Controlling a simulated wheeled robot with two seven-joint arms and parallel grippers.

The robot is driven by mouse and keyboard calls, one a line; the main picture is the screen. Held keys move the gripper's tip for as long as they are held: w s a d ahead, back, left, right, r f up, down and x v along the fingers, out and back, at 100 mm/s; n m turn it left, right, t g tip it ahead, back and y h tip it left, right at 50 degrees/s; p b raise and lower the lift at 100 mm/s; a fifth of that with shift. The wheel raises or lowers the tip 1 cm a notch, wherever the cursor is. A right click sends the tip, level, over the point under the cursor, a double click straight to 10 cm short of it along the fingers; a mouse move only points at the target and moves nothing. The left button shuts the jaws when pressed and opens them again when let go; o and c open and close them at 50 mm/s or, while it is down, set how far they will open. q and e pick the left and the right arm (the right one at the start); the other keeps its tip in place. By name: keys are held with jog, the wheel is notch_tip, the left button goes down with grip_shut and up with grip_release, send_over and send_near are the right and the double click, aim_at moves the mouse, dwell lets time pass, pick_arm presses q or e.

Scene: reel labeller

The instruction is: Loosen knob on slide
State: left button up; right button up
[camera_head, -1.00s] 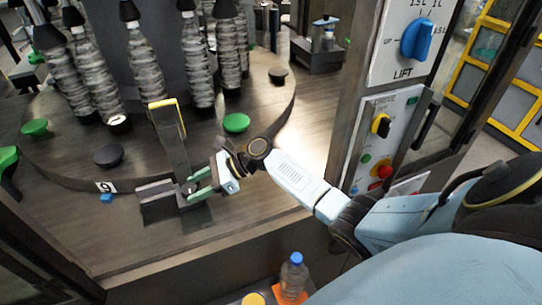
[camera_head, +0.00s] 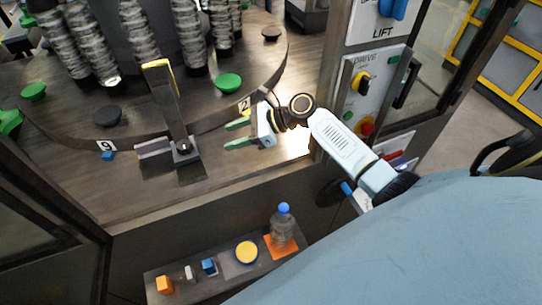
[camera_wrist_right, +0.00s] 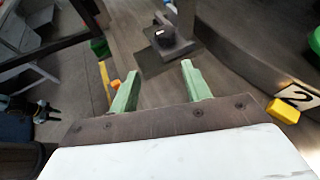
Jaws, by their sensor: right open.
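The slide (camera_head: 152,150) is a dark grey block on the machine's deck, with a tall upright plate (camera_head: 165,100) edged in yellow. A small dark knob (camera_head: 183,147) appears to sit at the plate's foot; its detail is too small to tell. My right gripper (camera_head: 232,134) is open and empty, to the right of the slide and apart from it. In the right wrist view, its green fingers (camera_wrist_right: 160,75) are spread, with the slide's dark block (camera_wrist_right: 172,42) beyond them. My left gripper is not in view.
The round table (camera_head: 65,125) carries several wrapped reels, green and black discs, and labels 9 and 2. A yellow block (camera_wrist_right: 283,110) lies close to my right gripper. The control post (camera_head: 345,100) stands at right. A low shelf (camera_head: 215,285) holds a bottle (camera_head: 283,225) and small blocks.

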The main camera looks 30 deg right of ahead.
jog(key=s+a+f+n+g+h+b, duration=0.2)
jog(key=s+f+n+h, duration=0.4)
jog(key=s+f+n, duration=1)
jog(key=shift+s+a+f+g, duration=0.7)
jog(key=shift+s+a+f, duration=0.15)
jog(key=shift+s+f, duration=0.05)
